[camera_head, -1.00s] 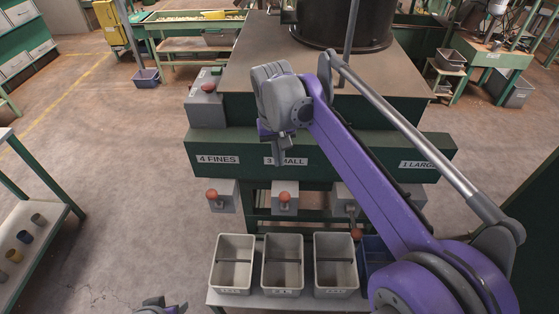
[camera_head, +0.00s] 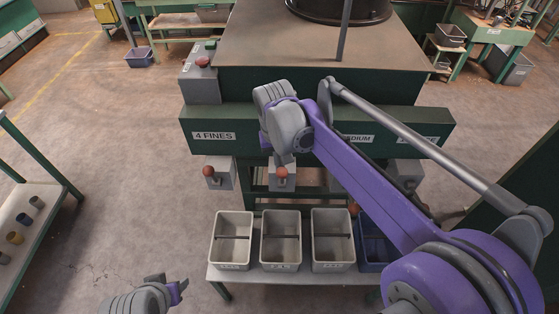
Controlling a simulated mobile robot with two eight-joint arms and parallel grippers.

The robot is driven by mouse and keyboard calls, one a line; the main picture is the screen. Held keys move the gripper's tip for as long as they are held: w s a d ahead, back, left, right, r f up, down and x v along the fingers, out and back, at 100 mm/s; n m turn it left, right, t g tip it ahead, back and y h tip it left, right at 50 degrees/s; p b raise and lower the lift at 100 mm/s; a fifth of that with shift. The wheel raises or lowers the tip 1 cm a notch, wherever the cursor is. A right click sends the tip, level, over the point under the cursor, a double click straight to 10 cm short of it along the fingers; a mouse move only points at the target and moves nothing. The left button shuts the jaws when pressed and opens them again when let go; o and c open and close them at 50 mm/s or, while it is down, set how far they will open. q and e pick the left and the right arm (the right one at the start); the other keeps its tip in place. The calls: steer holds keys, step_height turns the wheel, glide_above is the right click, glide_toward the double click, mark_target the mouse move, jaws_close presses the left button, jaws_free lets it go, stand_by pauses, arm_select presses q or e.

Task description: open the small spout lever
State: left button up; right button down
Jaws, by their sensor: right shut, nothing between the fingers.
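The small spout (camera_head: 282,183) is a grey box under the green hopper front, with a red-knobbed lever (camera_head: 281,171) that stands up in front of it. My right gripper (camera_head: 285,157) is shut and empty, just above that red knob. I cannot tell whether it touches the knob. My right wrist hides the small spout's label. My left gripper (camera_head: 178,291) is low at the left, away from the spouts, and its jaw opening cannot be made out.
The fines spout (camera_head: 219,173) has its red knob up. A red knob (camera_head: 353,208) hangs lower right of the small spout, partly behind my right arm. Grey bins (camera_head: 231,267) and a blue bin (camera_head: 372,267) stand on a low shelf beneath. A side table (camera_head: 40,205) stands left.

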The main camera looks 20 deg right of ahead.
steer(key=shift+s+a+t, duration=0.1)
steer(key=shift+s+t, duration=0.2)
steer(key=shift+t, duration=0.1)
steer(key=shift+s+a+f+t+h, duration=0.2)
steer(key=shift+s+t+h, duration=0.1)
steer(key=shift+s+t, duration=0.3)
steer(key=s+a+f+t+h+b, duration=0.1)
steer(key=s+f+t, duration=0.3)
steer(key=s+t, duration=0.2)
steer(key=shift+a+f+h, duration=0.25)
steer(key=shift+a+h, duration=0.1)
steer(key=shift+h, duration=0.05)
steer(key=shift+s+f, duration=0.15)
steer(key=shift+f, duration=0.1)
